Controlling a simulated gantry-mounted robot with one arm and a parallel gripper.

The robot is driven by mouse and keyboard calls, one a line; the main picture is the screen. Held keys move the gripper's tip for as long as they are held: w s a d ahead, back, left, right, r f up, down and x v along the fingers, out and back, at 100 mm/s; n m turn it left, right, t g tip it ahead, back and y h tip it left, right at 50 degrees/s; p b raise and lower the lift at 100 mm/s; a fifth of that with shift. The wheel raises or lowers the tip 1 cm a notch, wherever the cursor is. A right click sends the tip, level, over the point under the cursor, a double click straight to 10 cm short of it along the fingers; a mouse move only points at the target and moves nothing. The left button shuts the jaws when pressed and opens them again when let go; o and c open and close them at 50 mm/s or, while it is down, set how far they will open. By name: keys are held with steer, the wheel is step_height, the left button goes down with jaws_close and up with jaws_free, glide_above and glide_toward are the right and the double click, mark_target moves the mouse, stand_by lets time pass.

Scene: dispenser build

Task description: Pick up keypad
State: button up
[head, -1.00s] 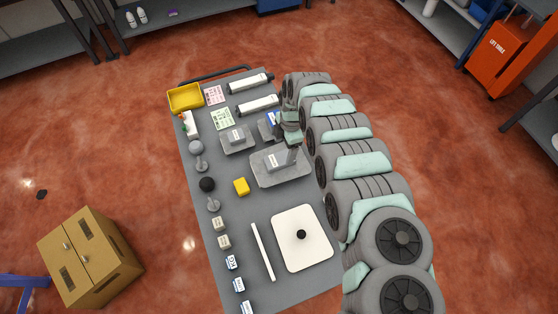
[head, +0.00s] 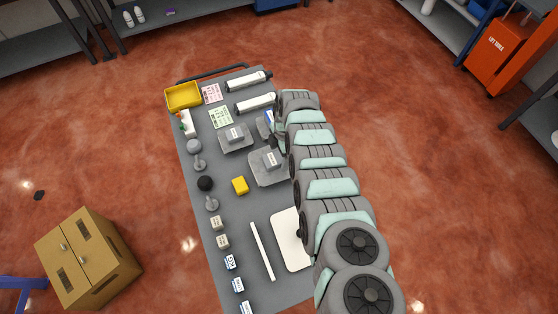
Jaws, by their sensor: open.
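I cannot make out for certain which object is the keypad. A small blue-faced piece (head: 265,123) stands beside my arm, partly covered by it, and its details are too small to read. Two grey plates, one smaller (head: 226,143) and one larger (head: 258,174), each carry a small grey block. My gripper (head: 278,144) is mostly hidden by my arm, near the blue-faced piece and above the larger plate's far side. It is open, and I see nothing held.
My arm covers the right side. The middle has some bare room.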

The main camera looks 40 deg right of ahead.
steer(key=shift+f, duration=0.2)
stand_by(0.5)
steer(key=shift+c, duration=0.2)
steer(key=c, duration=1.6)
steer(key=shift+r, duration=0.1)
